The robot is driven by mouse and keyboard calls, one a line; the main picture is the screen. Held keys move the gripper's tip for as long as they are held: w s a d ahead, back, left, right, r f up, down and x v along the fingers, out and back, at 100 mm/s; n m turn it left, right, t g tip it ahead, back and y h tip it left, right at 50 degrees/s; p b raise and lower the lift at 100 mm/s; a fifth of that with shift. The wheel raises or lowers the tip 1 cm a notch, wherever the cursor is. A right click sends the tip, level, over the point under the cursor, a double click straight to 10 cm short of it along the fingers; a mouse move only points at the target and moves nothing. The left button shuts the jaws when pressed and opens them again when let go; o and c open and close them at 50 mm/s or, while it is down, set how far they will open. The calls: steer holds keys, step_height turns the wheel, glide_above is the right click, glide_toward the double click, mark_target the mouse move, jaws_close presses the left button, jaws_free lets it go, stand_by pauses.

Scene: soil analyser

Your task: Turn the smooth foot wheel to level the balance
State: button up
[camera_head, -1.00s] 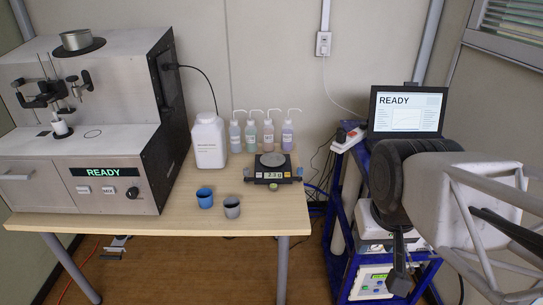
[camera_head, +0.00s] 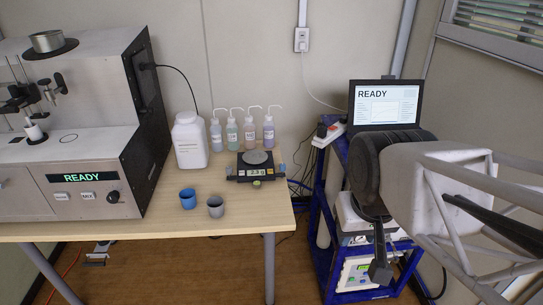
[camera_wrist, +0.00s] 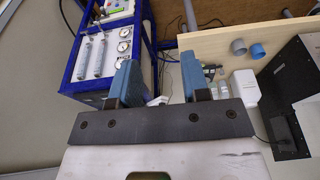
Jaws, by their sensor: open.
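The balance (camera_head: 247,176) stands near the right edge of the bench in the head view. It is black with a round grey pan (camera_head: 255,157) and a small lit display. Small blue parts show at its left and right sides, and a small round greenish part (camera_head: 257,184) sits at its front. I cannot tell which foot wheel is smooth. My gripper (camera_head: 380,273) hangs right of the bench, in front of the blue cart, well apart from the balance. In the wrist view its two blue fingers (camera_wrist: 158,78) are spread, with nothing seen between them.
A blue cup (camera_head: 187,203) and a grey cup (camera_head: 215,211) stand left of the balance. Several wash bottles (camera_head: 232,134) and a white jug (camera_head: 190,145) stand behind. The analyser (camera_head: 75,180) fills the bench's left.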

steer(key=shift+o, duration=0.3)
steer(key=shift+o, duration=1)
steer(key=n+g, duration=0.3)
steer(key=n, duration=1)
glide_above(283, 165)
step_height(283, 165, down, 25)
steer(key=shift+s+r, duration=0.1)
steer(key=shift+s, duration=0.05)
steer(key=shift+w+f, duration=0.25)
steer(key=shift+f, duration=0.2)
